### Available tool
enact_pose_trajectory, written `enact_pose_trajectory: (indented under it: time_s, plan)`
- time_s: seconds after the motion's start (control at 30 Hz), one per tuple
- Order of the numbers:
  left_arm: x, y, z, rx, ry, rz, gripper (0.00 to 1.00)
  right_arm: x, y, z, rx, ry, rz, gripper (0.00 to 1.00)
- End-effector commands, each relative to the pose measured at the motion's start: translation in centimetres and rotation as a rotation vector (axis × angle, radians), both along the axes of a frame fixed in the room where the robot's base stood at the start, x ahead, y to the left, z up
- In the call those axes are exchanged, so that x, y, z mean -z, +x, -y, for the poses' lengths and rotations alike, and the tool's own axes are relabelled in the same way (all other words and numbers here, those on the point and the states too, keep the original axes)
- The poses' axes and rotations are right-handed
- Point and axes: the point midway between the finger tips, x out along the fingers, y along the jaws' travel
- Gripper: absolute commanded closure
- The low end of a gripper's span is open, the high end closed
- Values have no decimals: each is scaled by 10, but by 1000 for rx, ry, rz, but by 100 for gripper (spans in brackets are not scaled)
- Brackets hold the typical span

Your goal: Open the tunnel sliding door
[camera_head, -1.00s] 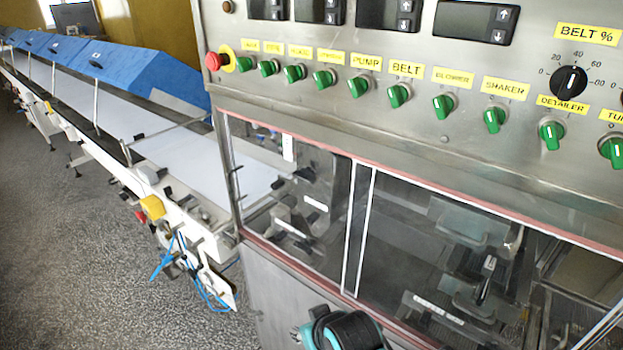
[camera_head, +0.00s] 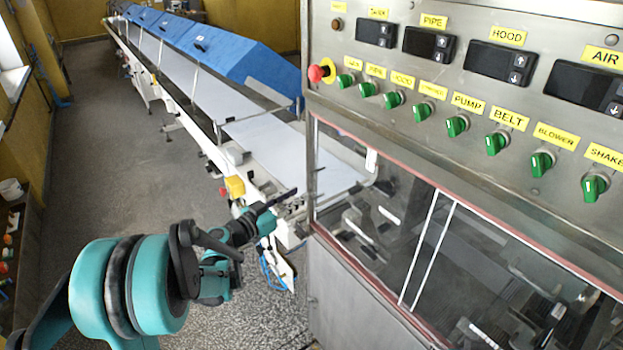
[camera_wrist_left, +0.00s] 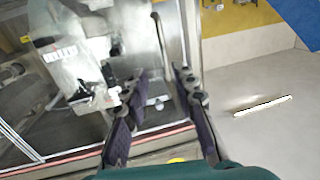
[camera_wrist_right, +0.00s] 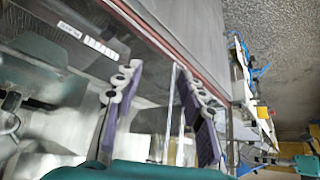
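The tunnel's sliding door is a clear pane (camera_head: 345,215) in a red-edged window of the steel machine. Pale vertical strips (camera_head: 425,250) divide it from the pane to its right. The door looks shut. A small white piece (camera_head: 371,161) shows near its upper edge. My left gripper (camera_head: 286,200) is in front and to the left of the window, apart from it. In the left wrist view its fingers (camera_wrist_left: 162,76) are spread and empty. My right gripper (camera_wrist_right: 158,78) is open and empty, facing the glass and vertical strips; it is outside the head view.
A control panel with green knobs (camera_head: 457,125) and a red stop button (camera_head: 318,73) is above the window. A long white conveyor (camera_head: 215,100) with blue covers (camera_head: 235,55) runs back at the left. Grey floor (camera_head: 110,130) lies open left of it.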

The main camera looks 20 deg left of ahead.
Motion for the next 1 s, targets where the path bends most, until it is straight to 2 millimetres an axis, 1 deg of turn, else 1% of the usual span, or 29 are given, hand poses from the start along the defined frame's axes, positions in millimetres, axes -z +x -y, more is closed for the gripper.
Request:
enact_pose_trajectory:
  time_s: [0.03,0.13,0.4,0.53,0.7,0.93,0.97,1.0]
  plan:
    - [-1,3,-4,-6,0,17,73,-1,0,0,0,0,0,60]
    - [-1,11,-4,-9,0,33,73,-1,0,0,0,0,0,60]
    - [0,50,17,-7,1,32,73,3,0,0,0,0,0,60]
    - [-1,65,24,-8,0,31,73,4,0,0,0,0,0,60]
    - [-1,73,28,-9,0,31,73,4,0,0,0,0,0,60]
    - [-1,73,28,-9,0,30,73,4,0,0,0,0,0,60]
    - [-1,73,28,-9,0,30,81,4,0,0,0,0,0,60]
    - [-1,73,28,-9,0,30,91,4,0,0,0,0,0,60]
